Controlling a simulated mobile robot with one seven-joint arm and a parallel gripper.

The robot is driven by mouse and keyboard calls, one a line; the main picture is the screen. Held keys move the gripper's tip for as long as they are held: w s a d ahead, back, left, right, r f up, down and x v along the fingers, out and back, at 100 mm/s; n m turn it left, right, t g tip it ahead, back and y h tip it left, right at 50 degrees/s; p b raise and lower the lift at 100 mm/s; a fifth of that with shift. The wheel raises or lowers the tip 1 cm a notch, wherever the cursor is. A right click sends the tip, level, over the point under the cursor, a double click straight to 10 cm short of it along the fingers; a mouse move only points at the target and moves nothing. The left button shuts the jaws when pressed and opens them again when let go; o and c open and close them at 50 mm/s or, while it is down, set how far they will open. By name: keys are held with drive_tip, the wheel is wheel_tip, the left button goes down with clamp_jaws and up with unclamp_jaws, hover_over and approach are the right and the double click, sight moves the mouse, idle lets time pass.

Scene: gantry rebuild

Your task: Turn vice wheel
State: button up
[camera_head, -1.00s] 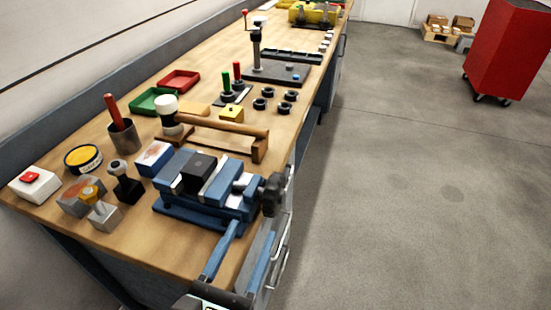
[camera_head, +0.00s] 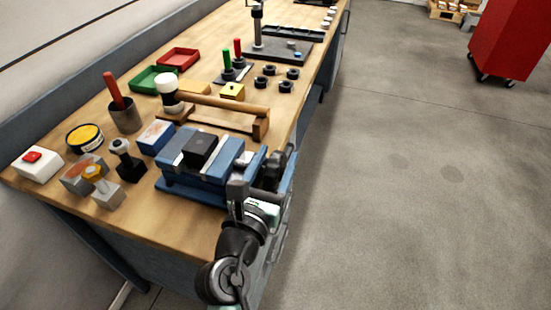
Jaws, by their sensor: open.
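The blue vice (camera_head: 205,165) stands near the front edge of the workbench, with a black block (camera_head: 200,150) between its jaws. The dark vice wheel (camera_head: 274,171) is at the vice's right end, by the bench edge. My gripper (camera_head: 262,182) is open at the wheel, its fingers reaching up beside it from below. My arm comes up from the bottom of the picture and hides part of the vice's right end and the lower wheel. I cannot tell whether the fingers touch the wheel.
A hammer on a wooden rack (camera_head: 225,105) lies behind the vice. Several black rings (camera_head: 268,69) lie farther back. The floor to the right is clear up to a red cabinet (camera_head: 507,40).

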clamp_jaws()
idle(0.3)
drive_tip(key=shift+f, duration=0.1)
drive_tip(key=shift+f+b, duration=0.15)
drive_tip(key=shift+b, duration=0.65)
drive_tip(key=t+b, duration=0.1)
drive_tip(key=b, duration=0.1)
drive_tip(key=shift+s+f+b, duration=0.1)
drive_tip(key=shift+b, duration=0.3)
drive_tip(key=t+b, duration=0.1)
drive_tip(key=b, duration=0.2)
drive_tip(key=shift+s+a+h+b, duration=0.1)
drive_tip(key=shift+s+h+b, duration=0.05)
drive_tip(key=shift+h+b, duration=0.2)
drive_tip(key=shift+s+r+t+b, duration=0.1)
drive_tip(key=shift+r+t+b, duration=0.1)
drive_tip(key=shift+t+b, duration=0.3)
